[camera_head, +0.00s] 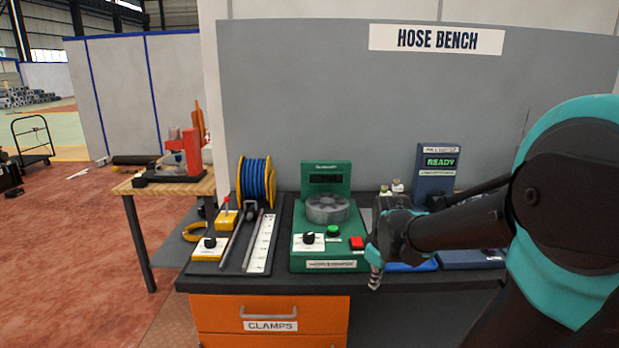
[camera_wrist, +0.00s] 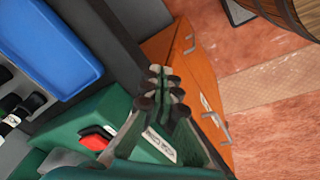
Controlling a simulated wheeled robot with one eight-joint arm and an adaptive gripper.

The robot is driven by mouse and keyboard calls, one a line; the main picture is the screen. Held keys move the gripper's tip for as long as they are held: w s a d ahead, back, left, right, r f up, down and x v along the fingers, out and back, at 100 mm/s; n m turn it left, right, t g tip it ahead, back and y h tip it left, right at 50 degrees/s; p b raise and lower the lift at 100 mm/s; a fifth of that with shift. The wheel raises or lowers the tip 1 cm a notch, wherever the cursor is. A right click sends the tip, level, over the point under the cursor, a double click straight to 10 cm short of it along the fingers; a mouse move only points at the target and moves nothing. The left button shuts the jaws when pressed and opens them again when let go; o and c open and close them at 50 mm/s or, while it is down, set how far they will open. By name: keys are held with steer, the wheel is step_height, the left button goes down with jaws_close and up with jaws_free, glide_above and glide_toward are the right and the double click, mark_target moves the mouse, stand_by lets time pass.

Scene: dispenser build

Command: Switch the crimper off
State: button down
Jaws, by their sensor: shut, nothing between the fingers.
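The crimper (camera_head: 325,258) is a green machine in the middle of the bench, with a grey round die head on top and a dark display panel above. Its front face carries a black knob (camera_head: 309,238), a green button (camera_head: 333,231) and a red button (camera_head: 356,243). The red button (camera_wrist: 97,138) also shows in the wrist view, beside my gripper (camera_wrist: 160,88). My gripper (camera_head: 374,280) is shut and empty, with its fingers pointing down just right of the crimper's front corner. It looks apart from the red button.
A blue device (camera_head: 436,172) with a lit READY display stands to the right, and a blue tray (camera_head: 412,267) lies partly behind my arm. A blue hose reel (camera_head: 257,183) and a ruler board (camera_head: 262,240) are on the left. An orange drawer (camera_head: 270,312) is below.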

steer(key=s+d+f+m+t, duration=0.1)
steer(key=s+f+m, duration=0.6)
steer(key=s+m, duration=0.1)
steer(key=shift+s+f+m, duration=0.15)
steer(key=shift+s+m, duration=0.25)
steer(key=shift+s, duration=0.1)
